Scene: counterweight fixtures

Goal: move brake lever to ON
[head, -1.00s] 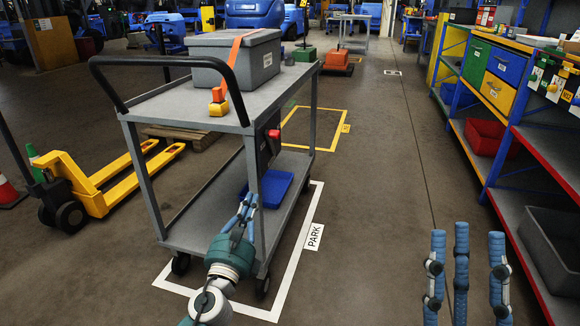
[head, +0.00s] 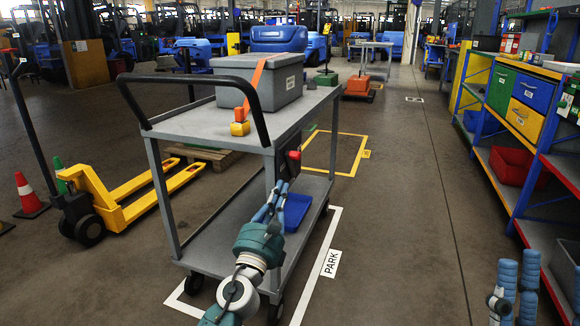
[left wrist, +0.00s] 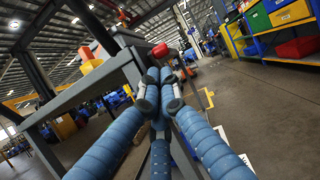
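The cart (head: 215,125) stands at centre with a dark push handle. A red knob (head: 294,155), likely the brake lever's grip, is at its near right side below the top shelf; the lever's setting is unreadable. The left wrist view shows the red knob (left wrist: 160,51) just beyond the fingertips. My left gripper (head: 283,190) is below the knob beside the cart post, apart from it. Its fingers (left wrist: 158,75) come together at the tips with nothing visible between them. My right gripper (head: 530,280) is at the lower right, fingers spread and empty, partly cut off.
A grey bin (head: 270,85) with an orange strap sits on the cart; a yellow-and-orange block (head: 240,124) is near the handle. A blue tray (head: 297,212) is lower down. A yellow pallet jack (head: 95,195) stands left, shelving (head: 500,150) right. The aisle between is clear.

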